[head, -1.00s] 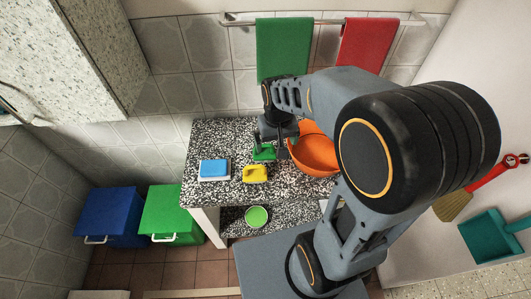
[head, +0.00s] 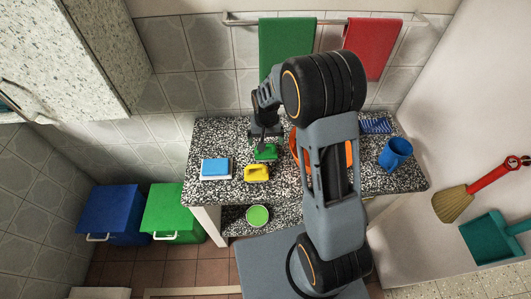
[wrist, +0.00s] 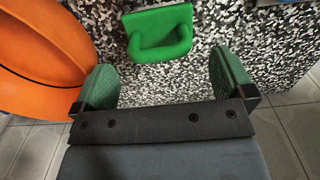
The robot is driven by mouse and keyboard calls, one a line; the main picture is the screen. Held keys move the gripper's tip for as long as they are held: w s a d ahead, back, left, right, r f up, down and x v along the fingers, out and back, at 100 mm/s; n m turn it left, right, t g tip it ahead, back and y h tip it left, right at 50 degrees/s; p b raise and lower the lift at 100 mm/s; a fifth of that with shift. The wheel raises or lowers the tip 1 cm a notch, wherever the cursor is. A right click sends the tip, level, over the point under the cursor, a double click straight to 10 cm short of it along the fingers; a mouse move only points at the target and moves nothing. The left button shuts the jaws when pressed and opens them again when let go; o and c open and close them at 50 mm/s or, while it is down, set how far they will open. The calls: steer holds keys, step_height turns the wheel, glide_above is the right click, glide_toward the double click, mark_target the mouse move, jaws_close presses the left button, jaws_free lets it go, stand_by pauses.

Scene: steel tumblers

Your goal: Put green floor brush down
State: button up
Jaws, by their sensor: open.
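The green floor brush (head: 265,152) rests on the speckled counter (head: 225,137), behind the yellow brush. It also shows in the wrist view (wrist: 160,50), its looped handle facing me. My gripper (head: 266,138) is just above and behind it in the head view. In the wrist view my gripper (wrist: 166,82) has its two green-padded fingers wide apart with nothing between them. The green brush lies beyond the fingertips, apart from both fingers.
A yellow brush (head: 257,173) and a blue sponge-like block (head: 215,166) stand left on the counter. An orange bowl (wrist: 40,45) is beside the gripper, mostly behind my arm in the head view. A blue cup (head: 395,154) and blue brush (head: 376,126) are at the right.

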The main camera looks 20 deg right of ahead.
mark_target(266, 152)
steer(key=shift+f+p, duration=0.4)
steer(key=shift+f, duration=2.45)
steer(key=shift+c, duration=0.4)
steer(key=c, duration=0.8)
steer(key=shift+r, duration=0.15)
